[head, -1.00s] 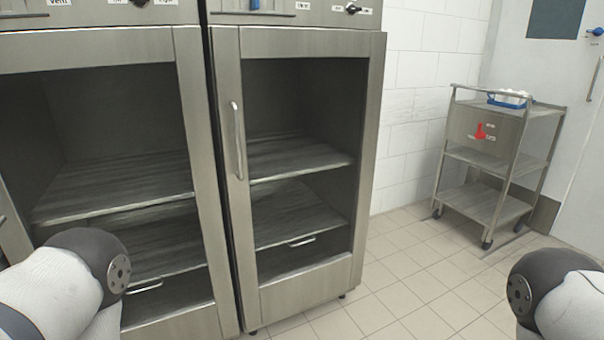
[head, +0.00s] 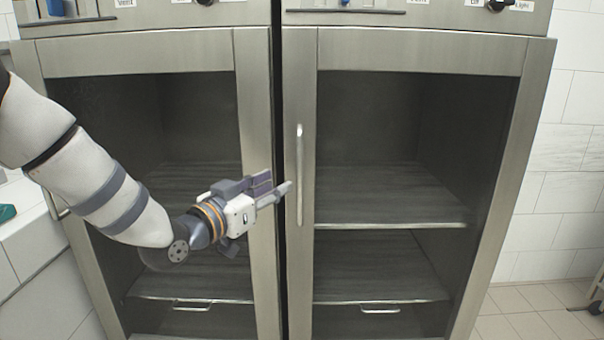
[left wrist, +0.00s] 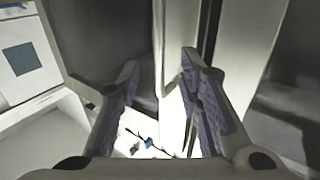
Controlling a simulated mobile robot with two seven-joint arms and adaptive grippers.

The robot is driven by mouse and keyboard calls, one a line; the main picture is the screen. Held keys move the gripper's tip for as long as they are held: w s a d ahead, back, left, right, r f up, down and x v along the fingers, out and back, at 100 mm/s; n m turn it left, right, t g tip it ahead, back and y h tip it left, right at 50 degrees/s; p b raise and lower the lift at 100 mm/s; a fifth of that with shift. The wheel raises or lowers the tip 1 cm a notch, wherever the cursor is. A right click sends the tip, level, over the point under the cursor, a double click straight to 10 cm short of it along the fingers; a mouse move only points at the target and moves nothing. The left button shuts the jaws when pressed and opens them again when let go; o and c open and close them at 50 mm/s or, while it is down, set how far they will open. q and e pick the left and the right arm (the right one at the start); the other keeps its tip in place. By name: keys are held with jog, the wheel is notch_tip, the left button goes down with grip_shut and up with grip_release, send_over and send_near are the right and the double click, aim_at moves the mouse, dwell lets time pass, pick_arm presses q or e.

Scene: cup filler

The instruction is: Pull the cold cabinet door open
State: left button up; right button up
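Two steel cabinets with dark see-through doors stand side by side in the head view; I cannot read which is the cold one. The right cabinet door (head: 418,52) looks shut. Its upright bar handle (head: 299,176) is on its left side. My left gripper (head: 276,187) is open, its fingertips just left of the handle's lower half. In the left wrist view a pale upright bar, apparently the handle (left wrist: 158,60), shows between the spread fingers (left wrist: 160,95); I cannot tell whether they touch it. My right gripper is out of view.
The left cabinet door (head: 255,120) stands close beside, behind my left arm, with a narrow dark gap between the cabinets. A control strip (head: 400,18) with knobs runs above. A white counter (head: 35,235) is at the far left. Tiled floor (head: 520,315) is free at the lower right.

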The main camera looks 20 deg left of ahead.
aim_at(298, 175)
pick_arm(q)
jog(key=x, duration=0.3)
jog(key=b+x, duration=0.1)
jog(key=x, duration=0.2)
jog(key=f+x, duration=0.1)
jog(key=x, duration=0.2)
jog(key=shift+w+d+r, duration=0.15)
jog(key=shift+w, duration=0.15)
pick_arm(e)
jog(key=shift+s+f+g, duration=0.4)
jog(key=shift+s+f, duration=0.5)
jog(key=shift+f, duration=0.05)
pick_arm(q)
jog(key=shift+c, duration=0.6)
grip_shut()
